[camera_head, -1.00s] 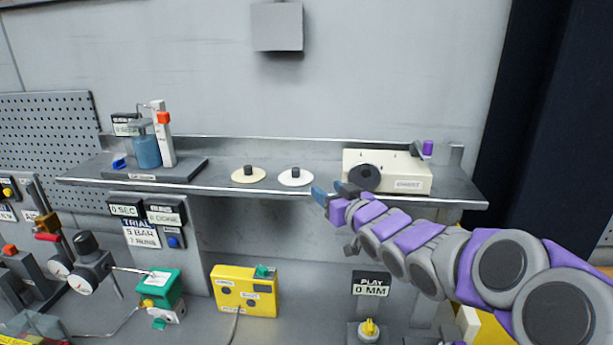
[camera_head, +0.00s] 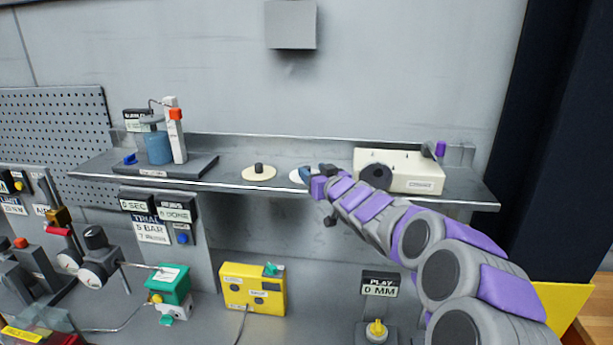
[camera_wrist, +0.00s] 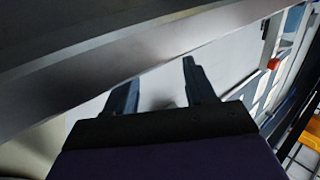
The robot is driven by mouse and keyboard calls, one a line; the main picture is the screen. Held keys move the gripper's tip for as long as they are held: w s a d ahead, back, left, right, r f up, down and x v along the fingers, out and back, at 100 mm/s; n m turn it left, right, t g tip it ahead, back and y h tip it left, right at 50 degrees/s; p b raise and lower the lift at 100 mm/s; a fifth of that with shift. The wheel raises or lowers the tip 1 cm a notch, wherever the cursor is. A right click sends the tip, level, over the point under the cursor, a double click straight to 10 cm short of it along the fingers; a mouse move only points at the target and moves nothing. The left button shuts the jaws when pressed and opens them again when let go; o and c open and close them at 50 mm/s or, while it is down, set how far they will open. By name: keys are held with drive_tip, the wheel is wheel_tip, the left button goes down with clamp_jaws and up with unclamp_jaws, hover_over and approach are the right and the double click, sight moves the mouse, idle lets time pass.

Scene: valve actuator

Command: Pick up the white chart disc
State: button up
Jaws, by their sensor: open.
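The white chart disc (camera_head: 295,175) lies on the metal shelf, and in the head view its right part and knob are hidden behind my gripper. The disc cannot be made out for certain in that view.
A cream disc (camera_head: 258,174) with a dark knob lies just left. A white box (camera_head: 415,176) with a black dial (camera_head: 375,177) stands close right. A bottle stand (camera_head: 160,165) is further left. The shelf (camera_head: 225,181) has a raised back edge.

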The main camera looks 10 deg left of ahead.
sight(309, 170)
drive_tip(key=shift+w+a, duration=0.2)
drive_tip(key=shift+a, duration=0.15)
drive_tip(key=x, duration=0.3)
drive_tip(key=shift+w+f, duration=0.35)
drive_tip(key=shift+w, duration=0.05)
drive_tip(key=shift+w+a, duration=0.2)
drive_tip(key=shift+w, duration=0.1)
drive_tip(key=c, duration=1)
